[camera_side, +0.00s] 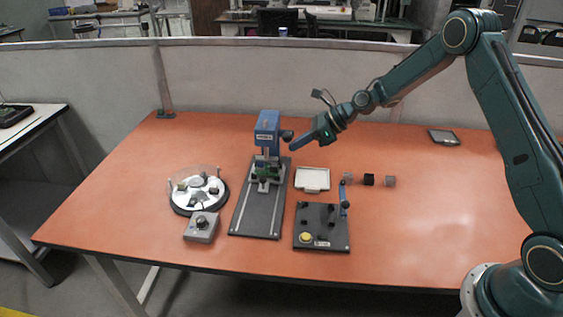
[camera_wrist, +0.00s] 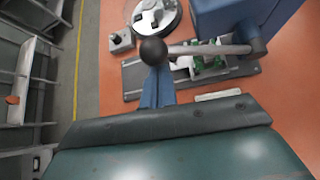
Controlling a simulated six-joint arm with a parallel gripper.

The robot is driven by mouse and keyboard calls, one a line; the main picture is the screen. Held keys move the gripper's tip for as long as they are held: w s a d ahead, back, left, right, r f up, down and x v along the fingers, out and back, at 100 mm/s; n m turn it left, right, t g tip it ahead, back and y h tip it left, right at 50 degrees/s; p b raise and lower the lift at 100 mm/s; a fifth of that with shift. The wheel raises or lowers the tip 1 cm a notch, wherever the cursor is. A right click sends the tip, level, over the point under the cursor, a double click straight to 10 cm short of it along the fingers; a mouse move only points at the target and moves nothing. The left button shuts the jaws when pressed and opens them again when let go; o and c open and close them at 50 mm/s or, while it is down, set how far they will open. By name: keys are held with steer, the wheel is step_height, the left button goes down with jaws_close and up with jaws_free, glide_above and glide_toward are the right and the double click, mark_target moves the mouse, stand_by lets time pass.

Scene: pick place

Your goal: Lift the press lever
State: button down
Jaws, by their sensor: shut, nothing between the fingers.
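The blue press (camera_side: 267,131) stands on a dark base plate in the middle of the table. Its lever is a grey metal bar (camera_wrist: 212,50) in the wrist view, ending in a black ball knob (camera_wrist: 153,51). The knob also shows at the press's right side in the side view (camera_side: 287,135). My gripper (camera_side: 292,148) is shut and empty, its blue fingers pointing down-left with the tips just below the knob. In the wrist view the knob covers the tips of my gripper (camera_wrist: 156,72). I cannot tell whether they touch it.
A round turntable (camera_side: 199,189) and a grey control box (camera_side: 201,227) lie left of the press. A white tray (camera_side: 312,179), a dark fixture board (camera_side: 321,228) and small cubes (camera_side: 369,179) lie to the right. The table's right part is mostly clear.

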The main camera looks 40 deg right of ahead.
steer(key=shift+w+d+r, duration=0.25)
steer(key=shift+r, duration=0.4)
steer(key=shift+w+d+r, duration=0.25)
steer(key=shift+w+r, duration=0.05)
steer(key=shift+r, duration=0.35)
steer(key=shift+w+d+r, duration=0.25)
steer(key=shift+r, duration=0.4)
steer(key=shift+f, duration=0.1)
steer(key=s+d+r, duration=0.2)
steer(key=s+d, duration=0.3)
steer(key=d, duration=0.2)
steer(key=shift+s+d, duration=0.15)
steer(key=shift+s, duration=0.2)
steer(key=shift+r, duration=0.15)
